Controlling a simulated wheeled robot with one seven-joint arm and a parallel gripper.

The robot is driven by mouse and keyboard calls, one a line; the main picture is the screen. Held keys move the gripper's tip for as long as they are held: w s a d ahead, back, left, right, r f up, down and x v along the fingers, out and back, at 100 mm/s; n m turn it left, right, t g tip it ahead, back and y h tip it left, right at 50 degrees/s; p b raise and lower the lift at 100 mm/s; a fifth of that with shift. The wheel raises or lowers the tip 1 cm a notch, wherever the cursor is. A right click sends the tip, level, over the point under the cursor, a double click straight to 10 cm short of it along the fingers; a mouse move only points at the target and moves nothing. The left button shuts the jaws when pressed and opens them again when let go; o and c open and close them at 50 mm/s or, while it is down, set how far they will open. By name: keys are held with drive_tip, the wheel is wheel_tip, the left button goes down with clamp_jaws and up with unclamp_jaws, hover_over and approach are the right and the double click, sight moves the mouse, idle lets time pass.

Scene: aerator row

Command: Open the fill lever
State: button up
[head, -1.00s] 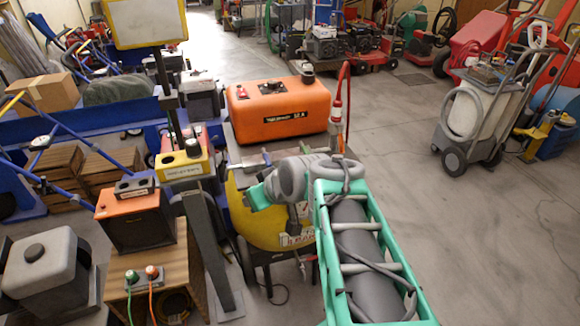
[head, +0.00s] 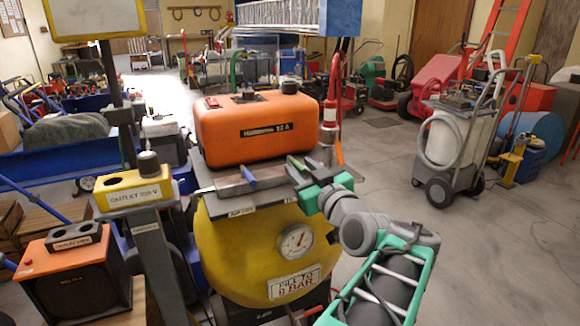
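A yellow tank (head: 240,258) with a round gauge (head: 295,241) and a "fill to 8 bar" label (head: 294,282) stands in the middle of the head view. On its grey top plate (head: 222,188) is a small blue-handled lever (head: 249,177). A green piece (head: 298,163) lies right of it, close to my gripper; I cannot tell if it is a second lever. Which lever is the fill lever is unreadable. My gripper (head: 303,176) is at the plate's right edge, pointing left. Its fingers are small and overlap the plate's clutter, so contact and opening are unclear.
An orange compressor box (head: 258,128) sits behind the levers, with a red-handled upright hose (head: 332,105) at its right. A yellow outlet box (head: 132,190) on a post stands left. A grey cart (head: 455,145) stands right; the floor (head: 480,260) before it is clear.

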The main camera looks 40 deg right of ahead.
sight(292, 157)
drive_tip(key=x, duration=0.5)
drive_tip(key=shift+w, duration=0.25)
drive_tip(key=shift+c, duration=0.2)
clamp_jaws()
drive_tip(key=shift+d+f, duration=0.1)
idle(0.8)
